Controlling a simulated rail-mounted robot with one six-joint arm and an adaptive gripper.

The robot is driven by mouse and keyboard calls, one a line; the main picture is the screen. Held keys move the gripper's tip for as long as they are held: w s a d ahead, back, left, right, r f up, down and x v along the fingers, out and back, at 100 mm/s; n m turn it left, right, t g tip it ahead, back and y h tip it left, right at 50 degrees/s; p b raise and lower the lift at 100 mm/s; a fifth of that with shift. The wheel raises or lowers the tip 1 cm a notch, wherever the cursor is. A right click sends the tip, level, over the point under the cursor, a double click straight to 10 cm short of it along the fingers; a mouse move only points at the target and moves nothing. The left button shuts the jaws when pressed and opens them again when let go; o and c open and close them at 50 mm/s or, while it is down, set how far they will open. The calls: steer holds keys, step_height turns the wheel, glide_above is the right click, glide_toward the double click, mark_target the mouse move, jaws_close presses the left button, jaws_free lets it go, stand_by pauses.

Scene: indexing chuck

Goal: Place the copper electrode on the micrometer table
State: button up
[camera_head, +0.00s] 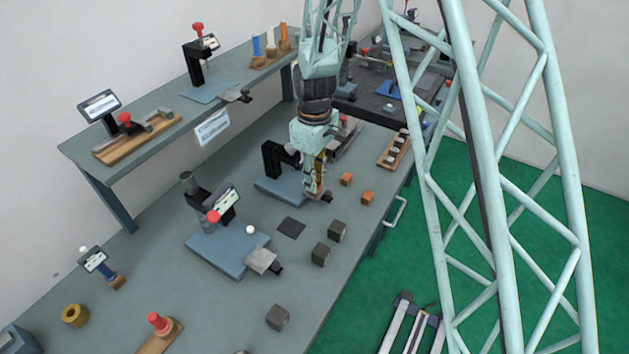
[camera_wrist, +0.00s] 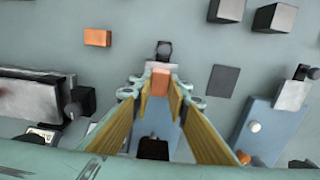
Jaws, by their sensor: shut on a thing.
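My gripper (camera_head: 313,190) points down over the front end of a blue-based stand (camera_head: 280,191). In the wrist view my gripper (camera_wrist: 160,88) is shut on a small copper block, the copper electrode (camera_wrist: 160,82). A small table with a dark knob (camera_wrist: 164,50), which looks like a micrometer table, lies under the fingertips. Its top is mostly hidden by my fingers. I cannot tell whether the electrode touches it. A similar silver table with a knob (camera_head: 262,261) is on the nearer blue stand; it also shows in the wrist view (camera_wrist: 292,95).
Two copper blocks (camera_head: 346,179) (camera_head: 367,197) lie on the bench right of my gripper. Several dark cubes (camera_head: 320,253) and a flat black square (camera_head: 291,227) lie nearer. A shelf (camera_head: 150,130) with gauges runs along the wall. Bench between the cubes is clear.

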steer(key=shift+f, duration=0.15)
steer(key=o, duration=1)
steer(key=shift+r, duration=0.2)
step_height(320, 180, up, 12)
steer(key=shift+f, duration=0.1)
stand_by(0.4)
stand_by(0.8)
